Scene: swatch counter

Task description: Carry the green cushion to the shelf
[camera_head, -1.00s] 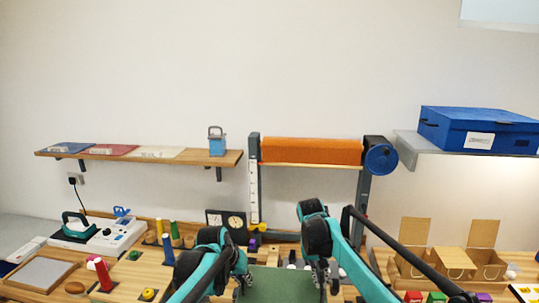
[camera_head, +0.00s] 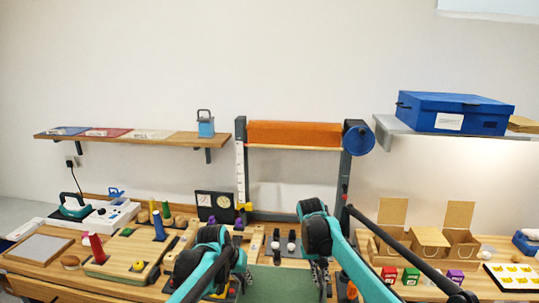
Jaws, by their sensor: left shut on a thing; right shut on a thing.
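The green cushion (camera_head: 283,284) is at the bottom centre of the head view, between my two grippers; its near part is cut off by the picture edge. My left gripper (camera_head: 242,283) is shut on its left side, and my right gripper (camera_head: 323,281) is shut on its right side. The fingertips are partly hidden by my arms. A wooden shelf (camera_head: 180,143) is on the wall at the left. It bears blue, red and cream swatches and a blue caddy with a dark handle. A grey shelf (camera_head: 387,130) at the right bears a blue box.
A rack with an orange roll (camera_head: 294,133) stands behind the grippers. The wooden counter holds an iron (camera_head: 74,206), thread cones (camera_head: 96,248), a dark clock unit (camera_head: 216,206), cardboard boxes (camera_head: 430,241) and small coloured blocks (camera_head: 411,276). The wooden shelf's right part has some bare room.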

